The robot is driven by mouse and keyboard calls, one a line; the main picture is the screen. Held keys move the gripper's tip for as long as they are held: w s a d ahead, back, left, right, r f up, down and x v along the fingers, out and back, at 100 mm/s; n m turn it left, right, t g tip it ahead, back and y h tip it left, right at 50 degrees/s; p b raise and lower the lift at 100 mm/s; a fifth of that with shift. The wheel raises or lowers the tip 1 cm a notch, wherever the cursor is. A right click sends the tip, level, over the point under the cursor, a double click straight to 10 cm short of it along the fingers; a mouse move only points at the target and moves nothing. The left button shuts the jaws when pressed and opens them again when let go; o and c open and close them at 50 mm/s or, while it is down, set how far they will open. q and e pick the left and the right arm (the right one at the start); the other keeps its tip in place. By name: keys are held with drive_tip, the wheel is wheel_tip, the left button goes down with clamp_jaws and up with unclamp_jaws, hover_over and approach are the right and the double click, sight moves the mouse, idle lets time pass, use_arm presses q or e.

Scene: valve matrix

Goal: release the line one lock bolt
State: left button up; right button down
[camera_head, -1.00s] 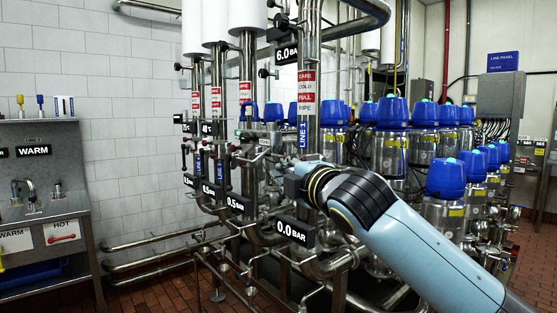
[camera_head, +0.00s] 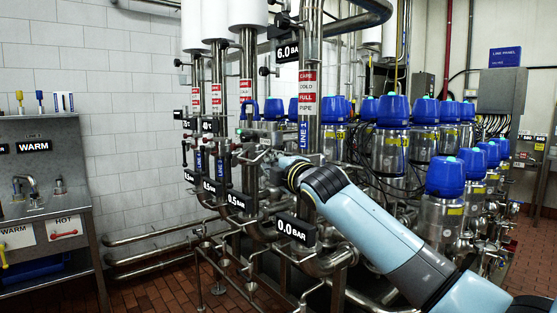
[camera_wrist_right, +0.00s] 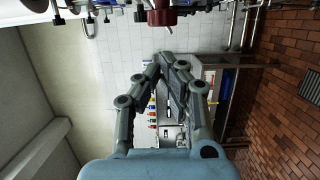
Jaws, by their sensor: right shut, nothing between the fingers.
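The line one pipe (camera_head: 305,100) stands upright in the middle of the head view, with a blue LINE 1 label and red-and-white bands. My right gripper (camera_head: 268,158) is beside its lower part, among the valve fittings, small and partly lost against them. In the right wrist view the gripper (camera_wrist_right: 164,58) is shut and empty, its fingertips together. A dark red knob-like part (camera_wrist_right: 160,16) is just beyond the fingertips, apart from them, cut by the top edge. I cannot tell whether it is the lock bolt. My left gripper is not in view.
A 0.0 BAR display (camera_head: 296,230) sits low on the line one pipework. Blue-capped valves (camera_head: 392,125) crowd the right, behind my right arm. Other pipes stand close on the left. A steel sink unit (camera_head: 50,215) is at far left, with open floor before the tiled wall.

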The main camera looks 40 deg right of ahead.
drive_tip(key=shift+d, duration=0.9)
drive_tip(key=d+p, duration=0.1)
drive_tip(key=d, duration=0.2)
drive_tip(key=shift+w+d, duration=0.15)
drive_tip(key=shift+d, duration=0.1)
